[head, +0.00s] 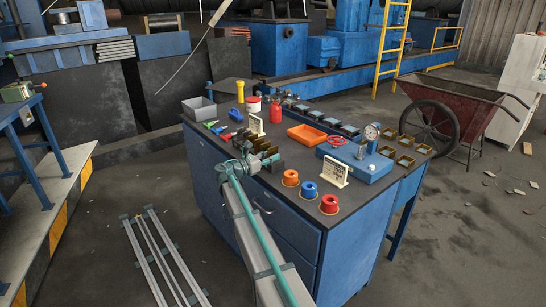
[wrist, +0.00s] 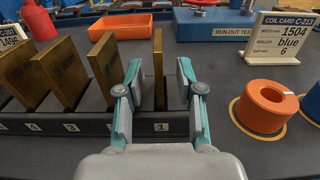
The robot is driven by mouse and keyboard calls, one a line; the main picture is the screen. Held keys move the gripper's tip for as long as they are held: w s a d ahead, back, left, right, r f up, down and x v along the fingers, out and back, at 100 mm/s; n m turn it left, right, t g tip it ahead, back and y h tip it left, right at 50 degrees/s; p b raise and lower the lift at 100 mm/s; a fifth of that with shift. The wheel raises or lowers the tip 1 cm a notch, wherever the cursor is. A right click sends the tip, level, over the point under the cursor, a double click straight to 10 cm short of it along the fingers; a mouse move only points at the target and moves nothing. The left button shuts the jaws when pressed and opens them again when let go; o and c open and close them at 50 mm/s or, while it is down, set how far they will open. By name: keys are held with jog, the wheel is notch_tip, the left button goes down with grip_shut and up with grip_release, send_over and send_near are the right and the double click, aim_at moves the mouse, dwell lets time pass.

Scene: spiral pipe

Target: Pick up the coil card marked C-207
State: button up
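A white coil card on the left edge of the wrist view (wrist: 10,37) is cut off; its small heading seems to end in 207, with 1498 below. In the head view it appears as the card (head: 256,125) behind the rack. Another card, marked C-213 (wrist: 278,38), stands upright at the right of the wrist view; it reads 1504, blue, 6, and also shows in the head view (head: 336,172). My gripper (wrist: 158,82) is open at the plate rack. One upright brass plate (wrist: 158,68) shows between its fingers, with gaps on both sides. No card is between the fingers.
Several brass plates (wrist: 62,73) stand in numbered slots left of my gripper. An orange spool (wrist: 264,108) sits at the right. Behind are an orange tray (wrist: 124,26) and a blue run-out test block (wrist: 215,24). Grey bench top is clear between rack and spool.

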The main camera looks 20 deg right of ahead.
jog(key=shift+w+d, duration=0.2)
jog(key=shift+d, duration=0.5)
grip_shut()
jog(key=shift+r, duration=0.2)
